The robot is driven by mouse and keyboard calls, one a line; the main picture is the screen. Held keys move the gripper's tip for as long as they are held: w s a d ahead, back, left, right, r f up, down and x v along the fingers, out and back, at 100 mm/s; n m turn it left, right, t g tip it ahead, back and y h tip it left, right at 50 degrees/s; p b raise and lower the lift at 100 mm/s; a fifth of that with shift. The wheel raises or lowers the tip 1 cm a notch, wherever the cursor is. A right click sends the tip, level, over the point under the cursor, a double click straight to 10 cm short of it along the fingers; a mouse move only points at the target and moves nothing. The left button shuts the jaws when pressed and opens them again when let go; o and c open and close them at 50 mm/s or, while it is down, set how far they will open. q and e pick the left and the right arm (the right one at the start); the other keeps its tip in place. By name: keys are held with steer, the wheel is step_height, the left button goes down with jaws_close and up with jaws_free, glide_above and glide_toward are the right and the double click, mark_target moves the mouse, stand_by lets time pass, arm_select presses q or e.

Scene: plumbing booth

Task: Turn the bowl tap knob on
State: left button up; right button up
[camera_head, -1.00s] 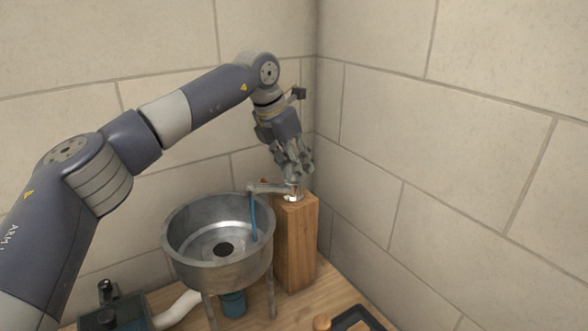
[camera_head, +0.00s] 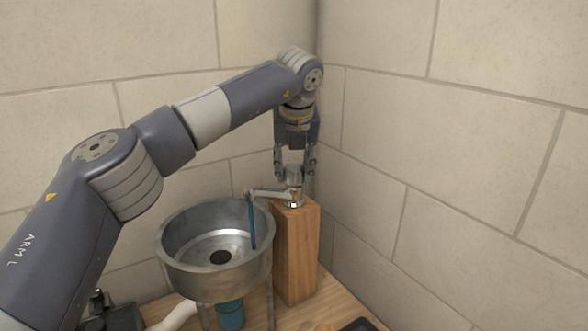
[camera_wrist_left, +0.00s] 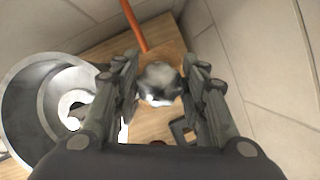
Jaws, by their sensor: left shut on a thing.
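The bowl tap stands on top of a wooden block (camera_head: 294,255), its grey spout (camera_head: 268,193) reaching left over the metal bowl (camera_head: 215,275). Its rounded metal knob (camera_head: 294,173) sits above the tap body. My left gripper (camera_head: 295,166) comes down from above and is shut on the knob, one finger on each side. In the left wrist view the shiny knob (camera_wrist_left: 160,82) shows between the two fingers. A thin blue streak (camera_head: 252,222) runs from the spout's end down into the bowl; I cannot tell if it is water. My right gripper is out of view.
Tiled walls (camera_head: 460,140) meet in a corner close behind and right of the tap. Under the bowl are a blue-green part (camera_head: 231,314) and a white pipe (camera_head: 178,315). An orange rod (camera_wrist_left: 134,25) shows near the block in the wrist view.

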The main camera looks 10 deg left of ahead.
arm_select(q)
steer(key=shift+r+n+y, duration=0.1)
steer(key=shift+n+y, duration=0.3)
steer(key=shift+n, duration=0.8)
steer(key=o, duration=1.1)
steer(key=v, duration=1.2)
steer(key=shift+w+d, duration=0.1)
steer(key=shift+w, duration=0.15)
steer(key=shift+g, duration=0.3)
